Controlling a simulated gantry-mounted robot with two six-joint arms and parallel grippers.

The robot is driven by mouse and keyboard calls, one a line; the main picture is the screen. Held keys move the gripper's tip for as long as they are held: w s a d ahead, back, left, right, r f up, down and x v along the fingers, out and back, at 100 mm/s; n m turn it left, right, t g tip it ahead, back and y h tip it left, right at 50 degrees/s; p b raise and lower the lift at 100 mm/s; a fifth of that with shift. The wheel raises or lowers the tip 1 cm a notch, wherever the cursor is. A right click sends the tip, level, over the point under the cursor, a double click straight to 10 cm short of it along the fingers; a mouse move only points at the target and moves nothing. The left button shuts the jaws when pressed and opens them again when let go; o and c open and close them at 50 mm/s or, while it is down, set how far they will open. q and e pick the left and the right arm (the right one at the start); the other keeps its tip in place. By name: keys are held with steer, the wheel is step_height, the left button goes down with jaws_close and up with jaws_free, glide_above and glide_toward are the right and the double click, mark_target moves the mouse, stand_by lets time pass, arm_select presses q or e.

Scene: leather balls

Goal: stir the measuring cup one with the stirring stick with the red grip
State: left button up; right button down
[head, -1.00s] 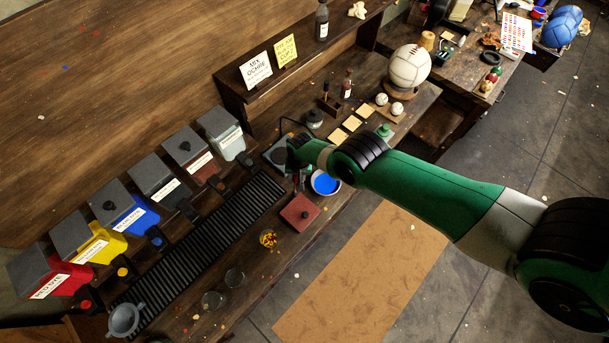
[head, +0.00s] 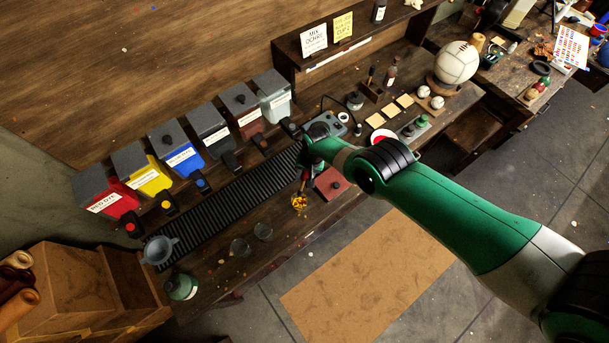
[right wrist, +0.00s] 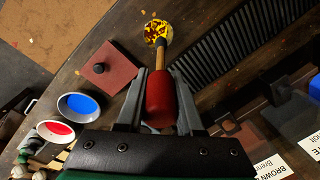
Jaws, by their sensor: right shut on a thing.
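My right gripper (head: 306,168) is shut on the red grip of the stirring stick (right wrist: 161,98); the right wrist view shows the grip between its fingers (right wrist: 158,92). The stick's wooden shaft points to a small clear cup (right wrist: 157,31) with yellow and red contents. Its far end overlaps the cup's mouth; I cannot tell how deep it reaches. In the head view this cup (head: 299,202) stands just below the gripper. No number is readable on any cup. My left gripper is not in view.
A dark ribbed mat (head: 225,198) runs beside the row of labelled dye bins (head: 184,160). A red square-topped object (head: 332,184) sits close right of the cup. Blue (right wrist: 82,106) and red (right wrist: 56,129) paint dishes lie beyond. A grey funnel-like vessel (head: 160,251) stands at left.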

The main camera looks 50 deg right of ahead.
step_height(320, 180, down, 13)
steer(key=b, duration=1.1)
steer(key=shift+a+r+b, duration=0.15)
steer(key=shift+a+b, duration=0.1)
steer(key=shift+b, duration=0.15)
steer(key=shift+d, duration=0.1)
